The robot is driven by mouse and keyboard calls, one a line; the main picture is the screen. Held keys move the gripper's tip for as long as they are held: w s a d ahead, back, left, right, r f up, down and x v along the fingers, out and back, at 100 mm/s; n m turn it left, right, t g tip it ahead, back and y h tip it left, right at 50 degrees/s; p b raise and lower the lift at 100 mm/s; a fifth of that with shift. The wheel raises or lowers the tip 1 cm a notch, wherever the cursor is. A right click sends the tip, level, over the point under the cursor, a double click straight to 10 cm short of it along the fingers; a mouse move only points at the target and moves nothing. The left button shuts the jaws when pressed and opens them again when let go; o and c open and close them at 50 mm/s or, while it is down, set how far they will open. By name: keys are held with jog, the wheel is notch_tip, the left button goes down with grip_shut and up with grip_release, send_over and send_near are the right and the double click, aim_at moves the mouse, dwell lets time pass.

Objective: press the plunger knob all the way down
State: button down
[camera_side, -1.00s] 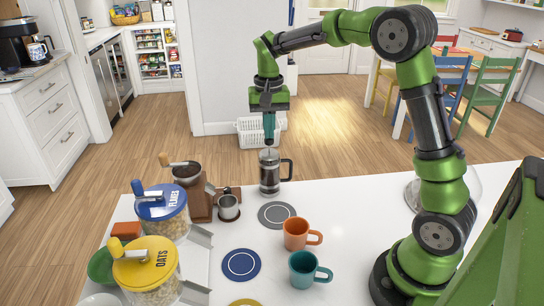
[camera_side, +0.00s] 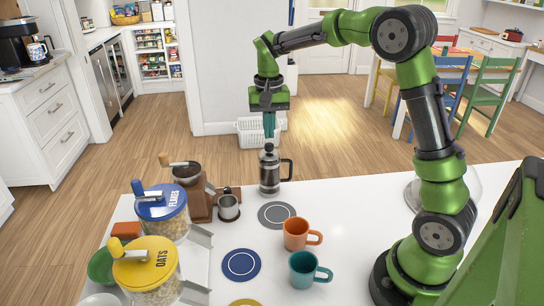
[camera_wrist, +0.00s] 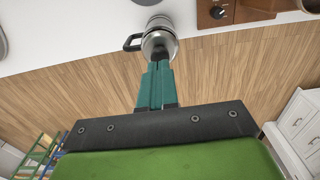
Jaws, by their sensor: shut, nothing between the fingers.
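The French press (camera_side: 269,177) stands upright near the far edge of the white counter, its dark handle on the right. Its knob and lid (camera_side: 269,150) show at the top, the knob close to the lid. My gripper (camera_side: 269,136) points straight down over the press, shut and empty. Its teal fingertips are just above the knob in the side view; I cannot tell whether they touch it. In the wrist view, the shut fingertips (camera_wrist: 158,64) overlap the near edge of the round metal lid (camera_wrist: 160,45) and hide part of it.
A wooden grinder (camera_side: 195,195) and a metal cup (camera_side: 228,207) stand left of the press. A grey coaster (camera_side: 276,224), orange mug (camera_side: 296,235) and teal mug (camera_side: 303,270) are nearer. Flakes (camera_side: 163,211) and oats jars (camera_side: 147,273) stand left.

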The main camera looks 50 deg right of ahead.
jog(key=shift+r, duration=2.05)
jog(key=shift+w, duration=0.15)
jog(key=s+a+n+t, duration=0.1)
jog(key=s+a+t, duration=0.1)
jog(key=s, duration=0.4)
jog(key=s+a+r+n+t+y, duration=0.1)
jog(key=s+a+n+t, duration=0.1)
jog(key=s+a, duration=0.3)
jog(key=s+a+r+n+t+y, duration=0.1)
jog(key=s+a+n+t, duration=0.1)
jog(key=s, duration=0.7)
jog(key=shift+s+a+t, duration=0.2)
jog(key=shift+a+t, duration=0.4)
jog(key=shift+a, duration=0.45)
